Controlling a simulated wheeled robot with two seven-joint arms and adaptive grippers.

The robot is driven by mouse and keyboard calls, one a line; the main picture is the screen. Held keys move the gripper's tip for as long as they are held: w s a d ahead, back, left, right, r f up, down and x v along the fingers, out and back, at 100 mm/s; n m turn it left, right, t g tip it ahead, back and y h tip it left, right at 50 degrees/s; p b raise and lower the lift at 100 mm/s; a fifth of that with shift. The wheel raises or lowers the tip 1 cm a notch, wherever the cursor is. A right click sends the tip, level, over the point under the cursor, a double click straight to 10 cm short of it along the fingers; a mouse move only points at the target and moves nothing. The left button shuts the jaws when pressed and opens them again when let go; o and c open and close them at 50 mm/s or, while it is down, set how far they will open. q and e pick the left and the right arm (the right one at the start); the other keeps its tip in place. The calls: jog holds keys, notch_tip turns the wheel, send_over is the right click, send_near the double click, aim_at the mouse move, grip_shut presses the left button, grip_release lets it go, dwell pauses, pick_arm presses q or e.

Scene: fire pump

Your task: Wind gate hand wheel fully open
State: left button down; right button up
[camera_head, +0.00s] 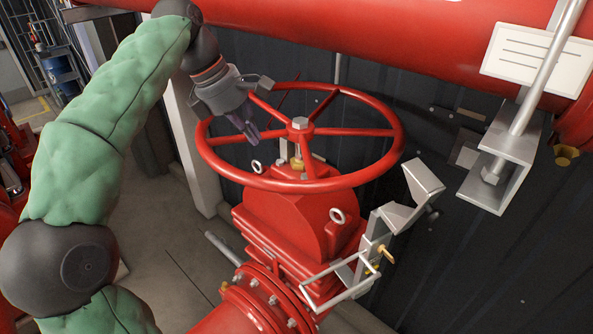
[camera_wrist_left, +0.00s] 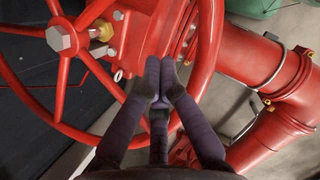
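The red hand wheel (camera_head: 395,135) has a round rim and several spokes around a hub nut (camera_head: 299,124). It sits on top of the red gate valve body (camera_head: 285,220). My left gripper (camera_head: 250,132) reaches down over the wheel's left part, fingers pointing down inside the rim. In the left wrist view its dark purple fingers (camera_wrist_left: 160,85) converge with their tips close together, and nothing shows held between them. The wheel rim (camera_wrist_left: 203,62) passes just beyond the fingers; whether they touch it cannot be told. My right gripper is not in view.
A thick red pipe (camera_head: 400,40) runs across above the wheel. A grey metal bracket (camera_head: 405,205) with a brass padlock stands to the right of the valve. A white post (camera_head: 190,140) rises at the left, and a dark ribbed wall (camera_head: 480,260) lies behind.

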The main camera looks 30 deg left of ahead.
pick_arm(q)
jog(key=w+d+f+n+b, duration=0.1)
jog(key=w+d+f, duration=0.3)
jog(key=d+f, duration=0.3)
jog(key=shift+w+d+f+h, duration=0.3)
jog(key=shift+w+d+f, duration=0.1)
jog(key=shift+f, duration=0.05)
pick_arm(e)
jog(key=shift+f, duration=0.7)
